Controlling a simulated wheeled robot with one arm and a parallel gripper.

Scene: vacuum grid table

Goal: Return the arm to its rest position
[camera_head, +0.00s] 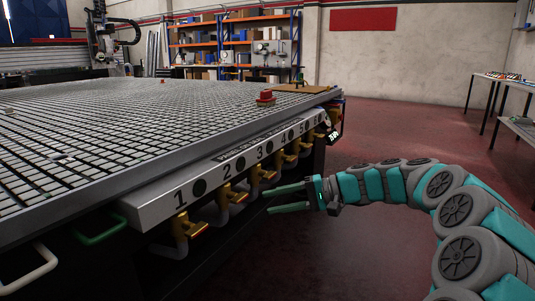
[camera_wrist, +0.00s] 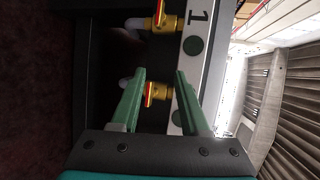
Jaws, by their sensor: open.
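My gripper (camera_head: 268,200) is in front of the valve row under the table's front edge, its two green fingers spread apart and pointing left at the valves. My arm reaches in from the right, bent. In the wrist view the open fingers (camera_wrist: 160,72) show a brass valve with a red-yellow handle (camera_wrist: 157,91) between them in the picture. Nothing is seen gripped; I cannot tell how close the fingers are to that valve. Another valve (camera_wrist: 158,21) is above it, beside the number 1 panel (camera_wrist: 198,18).
The vacuum grid table (camera_head: 130,120) fills the left, with a numbered strip (camera_head: 150,205) and several brass valves along its edge. A red-topped piece (camera_head: 265,97) sits on the table. The red floor (camera_head: 400,125) behind my arm is open. Side tables (camera_head: 505,82) stand far right.

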